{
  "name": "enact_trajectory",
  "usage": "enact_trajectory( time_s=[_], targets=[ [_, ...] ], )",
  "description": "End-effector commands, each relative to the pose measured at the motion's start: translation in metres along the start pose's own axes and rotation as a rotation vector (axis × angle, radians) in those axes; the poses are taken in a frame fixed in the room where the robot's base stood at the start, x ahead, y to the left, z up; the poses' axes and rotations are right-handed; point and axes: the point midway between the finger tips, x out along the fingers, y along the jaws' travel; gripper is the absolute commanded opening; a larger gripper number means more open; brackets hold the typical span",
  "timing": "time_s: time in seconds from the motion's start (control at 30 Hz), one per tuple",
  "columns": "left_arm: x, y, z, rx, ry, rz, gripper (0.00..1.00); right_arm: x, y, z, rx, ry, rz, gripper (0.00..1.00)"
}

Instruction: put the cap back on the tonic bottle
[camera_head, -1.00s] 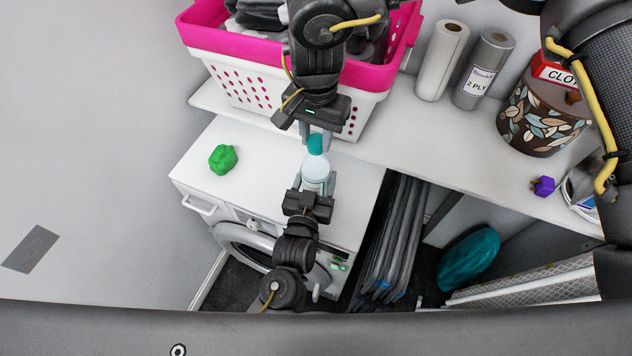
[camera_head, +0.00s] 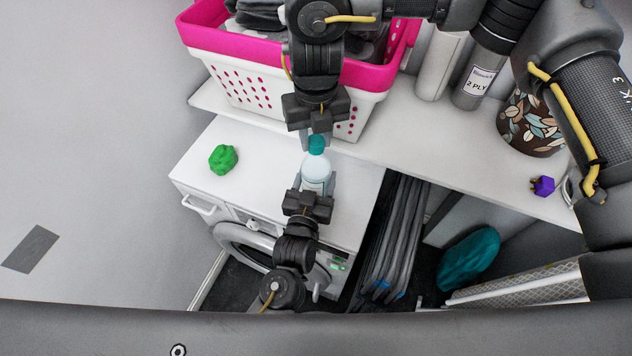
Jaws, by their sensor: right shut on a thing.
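The tonic bottle (camera_head: 315,173) is pale blue and stands upright on the white dryer top. My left gripper (camera_head: 315,186), coming up from below in the picture, has a finger on each side of the bottle and looks shut on it. The teal cap (camera_head: 317,145) is at the top of the bottle and looks in line with it. My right gripper (camera_head: 317,137) reaches down from above and is shut on the cap. Its fingers partly hide the cap, and I cannot tell how firmly the cap sits on the neck.
A green crumpled lump (camera_head: 223,159) lies left on the dryer top (camera_head: 265,178). A pink and white laundry basket (camera_head: 240,85) stands behind on the shelf (camera_head: 440,150). Paper rolls, a leaf-patterned tin (camera_head: 530,125) and a purple object (camera_head: 542,186) are to the right.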

Motion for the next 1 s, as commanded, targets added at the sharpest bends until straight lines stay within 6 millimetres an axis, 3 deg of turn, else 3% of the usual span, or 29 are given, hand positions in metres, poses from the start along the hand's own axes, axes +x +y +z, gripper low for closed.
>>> enact_trajectory(
  time_s=[0.8, 0.9, 1.0],
  targets=[
    [-0.0001, -0.0003, 0.0002, 0.000, 0.000, -0.001, 0.00, 0.0014, -0.0007, 0.0009, 2.028, -0.002, -0.001, 0.03],
    [-0.0001, -0.0003, 0.0002, 0.000, 0.000, -0.001, 0.00, 0.0015, -0.0008, 0.0009, 2.197, -0.003, -0.001, 0.03],
    [-0.0001, -0.0003, 0.0002, 0.000, 0.000, -0.001, 0.00, 0.0015, -0.0009, 0.0009, 2.196, -0.003, -0.001, 0.03]
  ],
)
